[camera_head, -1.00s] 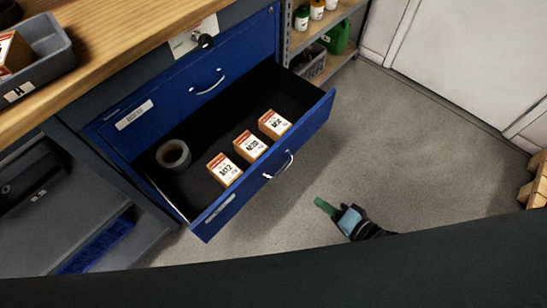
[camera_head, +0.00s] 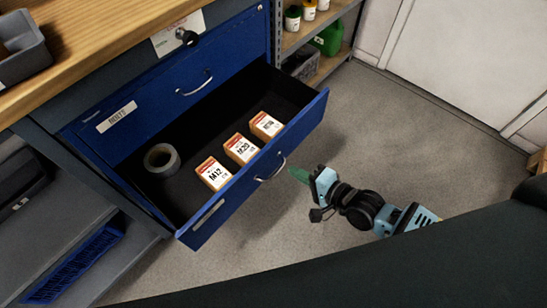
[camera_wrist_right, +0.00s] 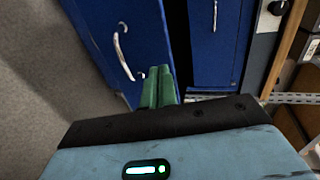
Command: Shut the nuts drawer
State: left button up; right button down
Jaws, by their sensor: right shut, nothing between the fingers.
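The open blue drawer (camera_head: 252,176) sticks out from the workbench in the head view. It holds several small boxes, among them one marked M12 (camera_head: 214,173), and a grey tape roll (camera_head: 161,160). Its label is too small to read. Its metal handle (camera_head: 271,169) is on the front face; a handle also shows in the right wrist view (camera_wrist_right: 122,50). My right gripper (camera_head: 297,174) is just in front of the drawer front, right of the handle, with its green fingers shut and empty. In the right wrist view the fingers (camera_wrist_right: 158,86) point toward the blue front. My left gripper is not in view.
A closed drawer labelled BOLTS (camera_head: 120,116) sits above the open one. The wooden worktop (camera_head: 95,50) carries a grey bin (camera_head: 22,52). A shelf (camera_head: 310,32) with bottles stands behind. The floor (camera_head: 400,130) to the right is clear.

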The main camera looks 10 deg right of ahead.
aim_at(264, 154)
jog(key=x, duration=0.4)
jog(key=b+x, duration=0.1)
jog(key=x, duration=0.2)
jog(key=shift+w+a+r, duration=0.1)
jog(key=shift+w+r, duration=0.05)
jog(key=shift+r, duration=0.15)
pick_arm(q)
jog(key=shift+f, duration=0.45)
pick_arm(e)
jog(key=shift+w+a, duration=0.45)
jog(key=shift+w, duration=0.15)
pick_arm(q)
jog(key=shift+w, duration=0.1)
